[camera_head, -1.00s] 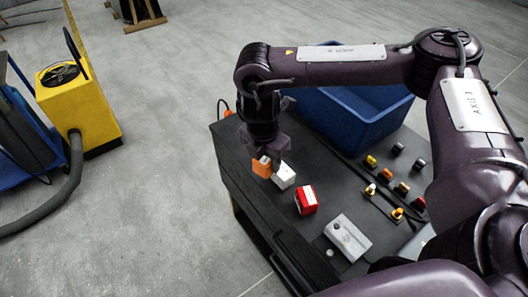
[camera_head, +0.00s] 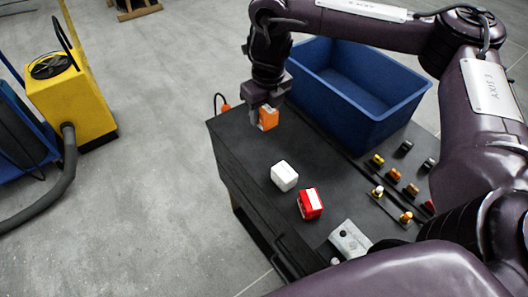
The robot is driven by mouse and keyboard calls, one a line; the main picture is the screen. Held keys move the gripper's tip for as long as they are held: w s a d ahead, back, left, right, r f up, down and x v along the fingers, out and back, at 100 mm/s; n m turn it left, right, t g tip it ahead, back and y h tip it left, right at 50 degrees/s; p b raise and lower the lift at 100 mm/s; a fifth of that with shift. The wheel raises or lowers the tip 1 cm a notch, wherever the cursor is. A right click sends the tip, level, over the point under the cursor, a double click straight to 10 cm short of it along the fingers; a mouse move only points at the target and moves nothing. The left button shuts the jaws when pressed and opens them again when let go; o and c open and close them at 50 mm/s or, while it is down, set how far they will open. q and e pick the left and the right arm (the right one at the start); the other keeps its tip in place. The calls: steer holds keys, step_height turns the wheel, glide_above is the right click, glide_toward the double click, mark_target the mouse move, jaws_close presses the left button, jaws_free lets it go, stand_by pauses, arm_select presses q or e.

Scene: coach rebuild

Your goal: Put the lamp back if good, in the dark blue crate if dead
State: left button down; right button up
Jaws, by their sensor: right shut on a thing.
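My right gripper (camera_head: 264,104) is shut on an orange block-shaped lamp (camera_head: 268,119) and holds it near the far left part of the dark bench top. The dark blue crate (camera_head: 385,128) stands at the back right of the bench, to the right of the gripper, and the part of its inside that shows looks empty. A white block (camera_head: 284,176) and a red block with a white top (camera_head: 310,203) stand on the bench in front of the gripper. Whether the orange lamp is lit I cannot tell. My left gripper is not in view.
Several small coloured lamps or knobs (camera_head: 394,175) stand in rows right of the bench's middle. A grey metal box (camera_head: 349,239) is at the near edge. A yellow machine (camera_head: 70,100) with a hose stands on the floor at left.

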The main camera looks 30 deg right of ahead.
step_height(320, 180, down, 11)
steer(key=b, duration=0.2)
steer(key=shift+w+b, duration=0.1)
steer(key=shift+b, duration=0.3)
step_height(320, 180, down, 3)
steer(key=shift+f+b, duration=0.1)
steer(key=shift+b, duration=0.55)
steer(key=shift+f, duration=0.3)
steer(key=shift+f, duration=0.2)
steer(key=o, duration=1)
